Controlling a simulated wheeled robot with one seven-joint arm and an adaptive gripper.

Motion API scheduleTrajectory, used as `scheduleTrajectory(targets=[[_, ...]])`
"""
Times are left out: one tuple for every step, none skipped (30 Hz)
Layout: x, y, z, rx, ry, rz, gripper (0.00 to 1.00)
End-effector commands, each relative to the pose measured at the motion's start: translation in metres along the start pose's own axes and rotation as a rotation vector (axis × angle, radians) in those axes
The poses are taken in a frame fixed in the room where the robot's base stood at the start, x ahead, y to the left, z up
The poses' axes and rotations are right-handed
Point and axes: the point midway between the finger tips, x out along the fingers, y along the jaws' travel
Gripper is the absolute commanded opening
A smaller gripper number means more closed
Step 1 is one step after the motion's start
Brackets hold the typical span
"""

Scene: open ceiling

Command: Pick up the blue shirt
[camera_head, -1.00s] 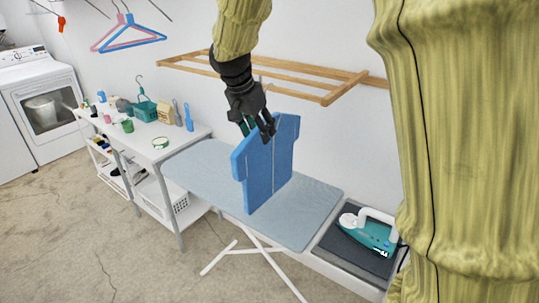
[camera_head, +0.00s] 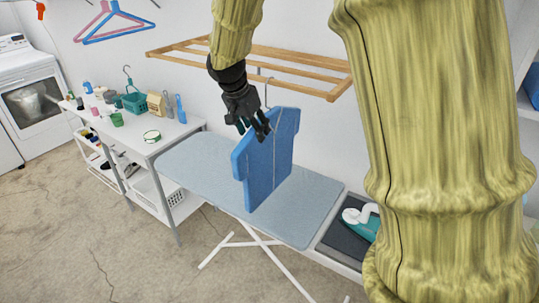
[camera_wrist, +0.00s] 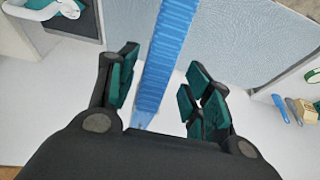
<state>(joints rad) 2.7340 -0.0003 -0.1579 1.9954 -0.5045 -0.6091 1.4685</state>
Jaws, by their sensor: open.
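The blue shirt (camera_head: 268,165) is a flat, stiff-looking folded piece standing upright on the light blue ironing board (camera_head: 195,160). My gripper (camera_head: 256,130) is open at the shirt's upper edge, with the fingers pointing down. In the wrist view, the shirt (camera_wrist: 168,48) shows edge-on as a ribbed blue strip running between the spread fingers of my gripper (camera_wrist: 163,85). Gaps show on both sides of the strip, wider on the right. How far the fingers reach down the shirt's far side is hidden in the head view.
A wooden drying rack (camera_head: 300,75) is fixed to the wall just behind my arm. A teal and white iron (camera_head: 362,220) sits right of the board, partly hidden by my arm. A white shelf table (camera_head: 170,135) with small items stands left. Hangers (camera_head: 115,25) hang upper left.

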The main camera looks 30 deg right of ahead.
Motion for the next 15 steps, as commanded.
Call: scheduleTrajectory(targets=[[0.002, 0.001, 0.0, 0.0, -0.002, 0.003, 0.5], [0.005, 0.002, 0.0, 0.0, -0.003, 0.003, 0.5], [0.009, 0.002, 0.0, -0.002, -0.003, 0.003, 0.5], [0.012, 0.003, -0.001, -0.002, -0.003, 0.003, 0.5], [0.016, 0.003, -0.001, -0.001, -0.003, 0.003, 0.5], [0.021, 0.004, -0.001, -0.002, -0.003, 0.003, 0.5], [0.024, 0.004, -0.001, -0.001, -0.004, 0.002, 0.5], [0.028, 0.004, -0.001, -0.002, -0.003, 0.002, 0.5], [0.033, 0.004, 0.0, -0.003, -0.002, 0.002, 0.5], [0.036, 0.003, 0.0, -0.003, -0.002, 0.002, 0.5], [0.038, 0.003, 0.0, -0.003, -0.002, 0.001, 0.5], [0.041, 0.003, 0.0, -0.003, -0.001, 0.0, 0.5], [0.043, 0.003, 0.0, -0.003, -0.001, 0.0, 0.5], [0.045, 0.003, 0.0, -0.003, -0.001, 0.0, 0.5], [0.046, 0.003, 0.0, -0.003, -0.001, 0.0, 0.5]])
